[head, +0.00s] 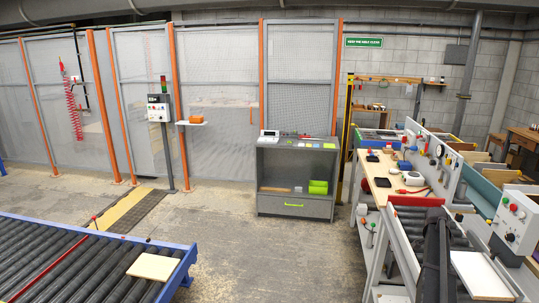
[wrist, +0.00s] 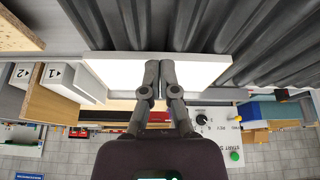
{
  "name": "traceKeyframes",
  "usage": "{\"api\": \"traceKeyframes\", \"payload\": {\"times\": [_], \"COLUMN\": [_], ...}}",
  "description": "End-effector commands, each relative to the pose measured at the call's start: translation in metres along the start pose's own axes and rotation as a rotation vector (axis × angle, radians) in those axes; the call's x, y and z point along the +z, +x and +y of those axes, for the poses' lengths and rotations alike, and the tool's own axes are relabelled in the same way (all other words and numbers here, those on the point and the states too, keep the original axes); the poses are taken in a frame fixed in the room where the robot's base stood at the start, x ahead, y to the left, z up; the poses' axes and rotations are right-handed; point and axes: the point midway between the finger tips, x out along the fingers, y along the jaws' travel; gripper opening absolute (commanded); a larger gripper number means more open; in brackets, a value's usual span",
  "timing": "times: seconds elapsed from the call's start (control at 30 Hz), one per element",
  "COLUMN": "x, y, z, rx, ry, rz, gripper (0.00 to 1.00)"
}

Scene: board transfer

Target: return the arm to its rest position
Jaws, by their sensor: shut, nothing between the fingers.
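My gripper (wrist: 160,68) shows in the wrist view with its two dark fingers close together, shut and empty. Behind the fingertips in that view is a white board (wrist: 200,70) with a pale edge; I cannot tell whether the fingers touch it. In the head view a white board (head: 480,275) lies at the lower right, beside a dark upright shape that looks like my arm. My fingertips cannot be made out in the head view.
A pale board (head: 153,267) lies on the left roller conveyor (head: 60,255). A grey cabinet (head: 296,205) stands in the middle. A workbench (head: 380,185) and a control box (head: 515,222) stand at the right. The floor (head: 260,255) before the cabinet is clear.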

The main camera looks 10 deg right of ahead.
Motion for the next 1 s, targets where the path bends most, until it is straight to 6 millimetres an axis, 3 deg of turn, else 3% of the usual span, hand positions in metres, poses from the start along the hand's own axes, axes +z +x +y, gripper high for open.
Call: {"api": "traceKeyframes", "payload": {"times": [0.47, 0.77, 1.0], "x": [0.203, 0.320, 0.401], "y": [-0.076, -0.120, -0.150], "z": [0.037, 0.088, 0.144], "rx": [-0.098, -0.174, -0.240], "ry": [-0.543, -0.920, -1.224], "rz": [-0.105, -0.164, -0.205], "gripper": [0.00, 0.00, 0.00]}}
